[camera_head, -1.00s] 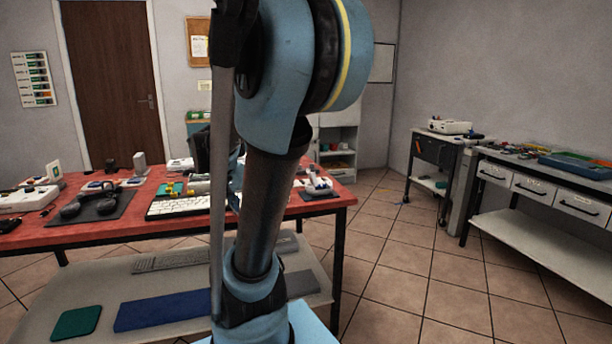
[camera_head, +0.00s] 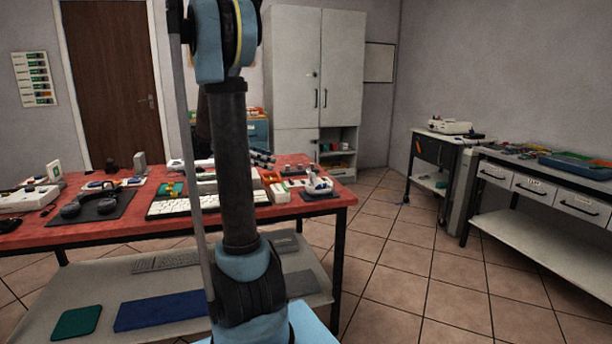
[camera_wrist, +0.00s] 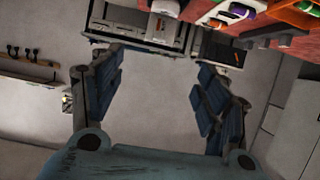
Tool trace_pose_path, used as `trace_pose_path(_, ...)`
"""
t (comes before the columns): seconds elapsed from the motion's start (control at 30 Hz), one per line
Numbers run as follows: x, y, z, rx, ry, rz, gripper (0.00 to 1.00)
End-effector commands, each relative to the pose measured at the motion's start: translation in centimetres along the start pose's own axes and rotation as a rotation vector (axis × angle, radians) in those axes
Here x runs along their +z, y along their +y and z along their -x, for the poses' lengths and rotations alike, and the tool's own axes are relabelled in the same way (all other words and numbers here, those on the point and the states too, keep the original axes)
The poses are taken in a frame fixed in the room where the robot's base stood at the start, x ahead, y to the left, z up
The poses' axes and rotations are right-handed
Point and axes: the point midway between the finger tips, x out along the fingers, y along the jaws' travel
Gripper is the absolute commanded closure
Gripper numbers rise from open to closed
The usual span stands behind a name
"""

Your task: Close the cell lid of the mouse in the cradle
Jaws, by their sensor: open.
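My gripper (camera_wrist: 158,75) is open in the wrist view, its two dark blue fingers wide apart with nothing between them. In the head view, dark finger parts (camera_head: 263,158) show just right of my arm, above the red table. A small white device (camera_head: 318,184) on a dark pad sits at the table's right end; it may be the mouse in its cradle, but it is too small to tell. I cannot make out its lid. My arm hides part of the table's middle.
The red table (camera_head: 110,228) holds a white keyboard (camera_head: 180,205), headphones (camera_head: 88,205) on a dark mat and small orange bins (camera_head: 270,178). A lower shelf carries a blue mat (camera_head: 160,310). The tiled floor to the right is clear.

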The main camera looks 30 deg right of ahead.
Motion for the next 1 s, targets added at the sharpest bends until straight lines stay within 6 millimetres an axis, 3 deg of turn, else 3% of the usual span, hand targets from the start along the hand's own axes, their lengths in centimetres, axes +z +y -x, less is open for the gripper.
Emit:
trace_pose_path(0.27,-0.1,-0.1,-2.8,0.004,0.004,-0.009,0.32)
trace_pose_path(1.0,-0.1,0.0,-14.7,0.005,0.003,-0.007,0.32)
